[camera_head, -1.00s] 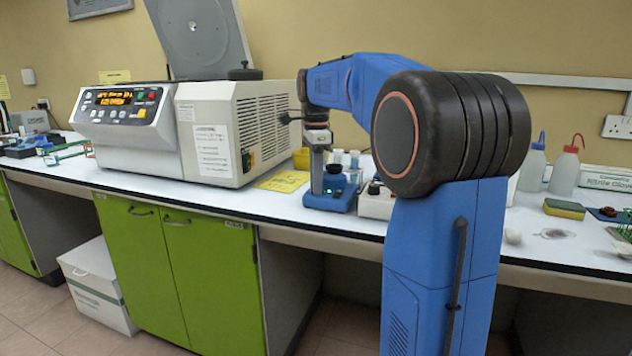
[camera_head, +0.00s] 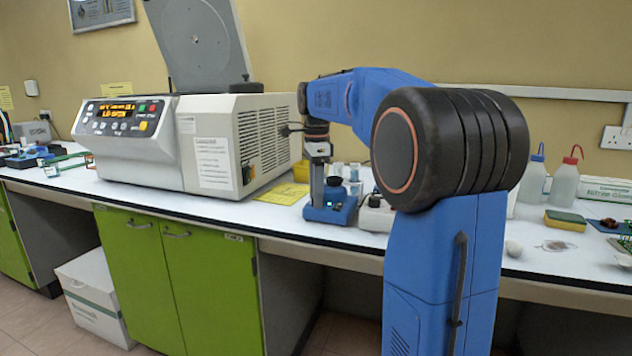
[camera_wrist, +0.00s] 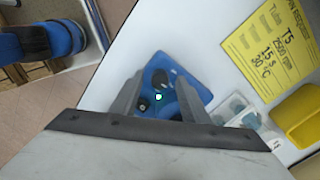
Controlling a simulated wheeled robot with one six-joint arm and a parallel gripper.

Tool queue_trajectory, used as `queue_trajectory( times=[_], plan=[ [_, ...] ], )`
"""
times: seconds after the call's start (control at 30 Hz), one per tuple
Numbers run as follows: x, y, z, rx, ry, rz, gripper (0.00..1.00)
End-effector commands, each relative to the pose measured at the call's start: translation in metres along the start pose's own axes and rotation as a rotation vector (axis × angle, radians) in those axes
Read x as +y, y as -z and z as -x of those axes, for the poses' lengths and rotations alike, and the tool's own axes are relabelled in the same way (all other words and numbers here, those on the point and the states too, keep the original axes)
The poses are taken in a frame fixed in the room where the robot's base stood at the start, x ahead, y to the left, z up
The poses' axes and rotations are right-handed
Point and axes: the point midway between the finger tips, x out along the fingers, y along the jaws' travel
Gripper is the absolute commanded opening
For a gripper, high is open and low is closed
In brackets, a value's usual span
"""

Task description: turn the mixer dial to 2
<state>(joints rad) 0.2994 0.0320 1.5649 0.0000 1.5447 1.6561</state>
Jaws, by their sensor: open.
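The mixer (camera_head: 330,210) is a small blue device with a black cup on top, standing on the white bench near its front edge. It also shows in the wrist view (camera_wrist: 188,92), with a dark round cup and a small green light. A small dark knob (camera_wrist: 143,103), which looks like the dial, sits beside the left finger; its setting is too small to read. My gripper (camera_wrist: 160,79) is open, its two fingers spread over the mixer with nothing held. In the head view my gripper (camera_head: 318,180) points down at the mixer; contact cannot be told.
A large white centrifuge (camera_head: 265,140) with a raised lid stands left of the mixer. A yellow note (camera_head: 282,190) lies between them. A white device (camera_head: 375,214) stands close to the mixer's right. A yellow container (camera_wrist: 299,117) and small cups are near. Wash bottles (camera_head: 565,182) stand farther right.

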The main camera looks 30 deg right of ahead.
Motion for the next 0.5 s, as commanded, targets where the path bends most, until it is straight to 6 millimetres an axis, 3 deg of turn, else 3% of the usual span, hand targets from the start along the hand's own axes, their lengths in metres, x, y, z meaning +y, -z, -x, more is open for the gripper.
queue_trajectory(
  times=[0.17, 0.5],
  plan=[
    [-0.001, 0.0, 0.018, 0.0, 0.003, 0.0, 0.42],
    [-0.001, 0.0, 0.084, 0.0, 0.003, 0.0, 0.42]
  ],
)
